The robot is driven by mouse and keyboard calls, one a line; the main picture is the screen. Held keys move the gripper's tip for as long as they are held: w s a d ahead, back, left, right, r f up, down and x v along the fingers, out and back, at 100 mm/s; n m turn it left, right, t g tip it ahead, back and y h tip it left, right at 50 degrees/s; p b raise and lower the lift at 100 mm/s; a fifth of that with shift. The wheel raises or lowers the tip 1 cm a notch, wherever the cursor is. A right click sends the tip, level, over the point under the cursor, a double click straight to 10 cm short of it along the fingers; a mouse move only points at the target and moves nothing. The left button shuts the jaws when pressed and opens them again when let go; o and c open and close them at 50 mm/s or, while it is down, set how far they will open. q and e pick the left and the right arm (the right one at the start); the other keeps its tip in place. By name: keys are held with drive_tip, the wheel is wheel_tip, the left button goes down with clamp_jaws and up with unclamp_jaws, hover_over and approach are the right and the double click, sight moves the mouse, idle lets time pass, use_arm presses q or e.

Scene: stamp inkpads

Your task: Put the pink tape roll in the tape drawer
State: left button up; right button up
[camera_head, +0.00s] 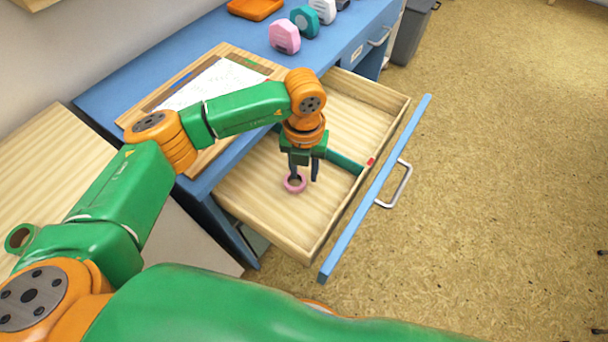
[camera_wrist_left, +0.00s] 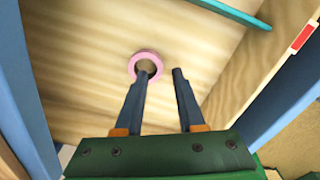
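The pink tape roll (camera_head: 295,186) is inside the open tape drawer (camera_head: 262,205) and seems to lie flat on its wooden floor. In the left wrist view the roll (camera_wrist_left: 135,60) is a pink ring just beyond one fingertip. My left gripper (camera_head: 304,178) reaches down into the drawer. Its two fingers (camera_wrist_left: 161,72) are apart with nothing between them. One fingertip overlaps the roll's lower edge and hole; I cannot tell whether it touches. My right gripper is not in view.
A teal divider (camera_head: 344,162) crosses the drawer, with a red mark (camera_head: 370,162) on the wall at its end. The blue drawer front (camera_head: 347,230) has a metal handle (camera_head: 396,186). Pink (camera_head: 285,37) and teal (camera_head: 305,21) objects and a wooden board (camera_head: 262,64) are on the blue desk.

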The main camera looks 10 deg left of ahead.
sight(304, 182)
use_arm(q)
wheel_tip(304, 182, up, 9)
idle(0.4)
